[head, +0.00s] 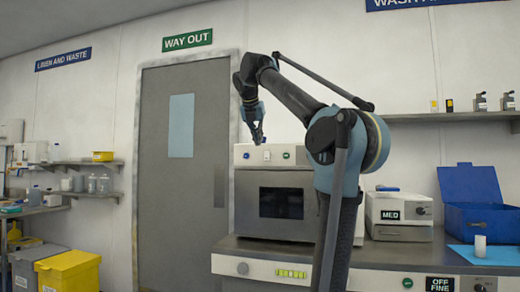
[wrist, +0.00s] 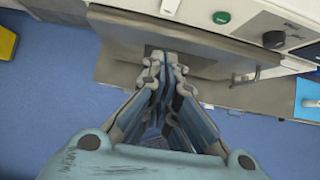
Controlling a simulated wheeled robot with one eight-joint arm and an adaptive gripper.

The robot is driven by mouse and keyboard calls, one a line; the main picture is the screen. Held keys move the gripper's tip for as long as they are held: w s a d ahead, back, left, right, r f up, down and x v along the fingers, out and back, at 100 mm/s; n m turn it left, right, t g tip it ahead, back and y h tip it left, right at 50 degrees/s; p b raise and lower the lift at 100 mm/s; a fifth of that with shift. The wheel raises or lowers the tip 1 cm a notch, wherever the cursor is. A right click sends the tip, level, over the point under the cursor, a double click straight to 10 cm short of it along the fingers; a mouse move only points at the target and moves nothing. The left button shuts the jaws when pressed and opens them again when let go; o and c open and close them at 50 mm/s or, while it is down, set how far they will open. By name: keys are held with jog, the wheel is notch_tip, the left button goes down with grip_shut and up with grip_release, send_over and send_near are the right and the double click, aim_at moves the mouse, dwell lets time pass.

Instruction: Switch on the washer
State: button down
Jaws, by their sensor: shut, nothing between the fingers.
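No unit in view is clearly labelled as the washer; a WASH sign (head: 443,2), partly cut off, hangs at the upper right. A box-shaped machine (head: 275,178) with a dark window stands on the bench, with small controls and a green button (head: 286,155) along its top panel. The bench front has another green button (head: 407,282), an OFF/FINE label (head: 440,284) and a dial. My gripper (head: 258,142) is shut and empty, pointing down, and overlaps the box machine's top panel in the head view. The wrist view shows its closed fingers (wrist: 165,60), a green button (wrist: 221,18) and a dark-centred knob (wrist: 273,39).
A MED box (head: 400,207) and an open blue case (head: 472,190) stand to the right, by a white cylinder (head: 480,245) on a blue mat. A grey door (head: 184,210) is behind. Blue floor (wrist: 50,100) is clear.

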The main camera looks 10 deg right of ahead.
aim_at(267, 156)
jog(key=w+d+r+x, duration=0.1)
jog(key=w+x, duration=0.1)
jog(key=x, duration=1)
jog(key=shift+r, duration=0.35)
jog(key=shift+w+d+f, duration=0.1)
jog(key=shift+r, duration=0.2)
jog(key=shift+r, duration=0.65)
